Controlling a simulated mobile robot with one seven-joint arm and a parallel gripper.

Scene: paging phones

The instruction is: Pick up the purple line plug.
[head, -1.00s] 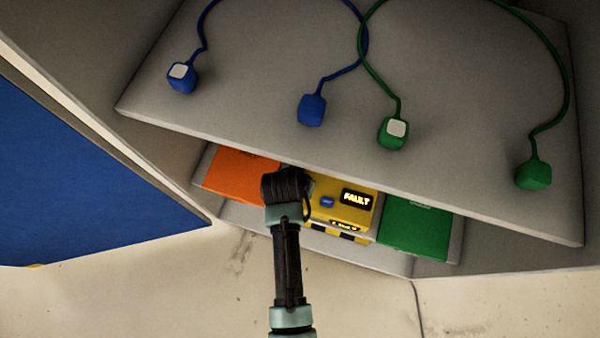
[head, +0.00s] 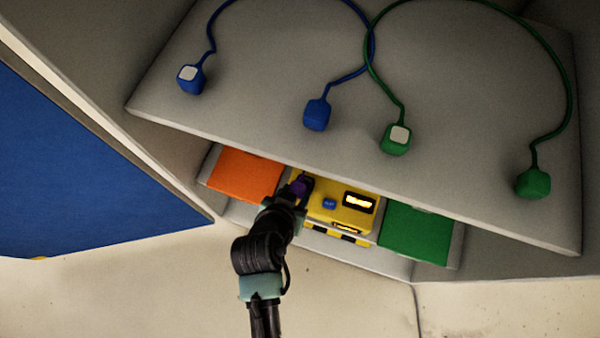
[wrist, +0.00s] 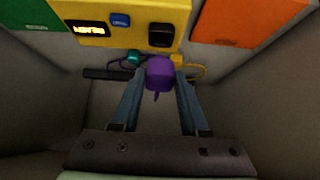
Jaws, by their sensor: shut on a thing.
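The purple line plug (wrist: 159,73) is between my gripper's fingertips in the wrist view, with a short purple tail hanging toward me. My gripper (wrist: 158,78) is shut on it. In the head view the purple plug (head: 299,187) shows at the end of my gripper (head: 297,192), in front of the left part of the yellow box (head: 345,212). The yellow box has a lit display, a blue button and, in the wrist view, a black socket (wrist: 162,35). I cannot tell whether the plug touches anything besides my fingers.
An orange panel (head: 245,175) and a green panel (head: 415,232) flank the yellow box. Teal (wrist: 133,57) and yellow (wrist: 178,60) plugs or cords lie below it. Blue plugs (head: 316,114) and green plugs (head: 533,182) sit on the grey shelf above. Grey walls close in the recess.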

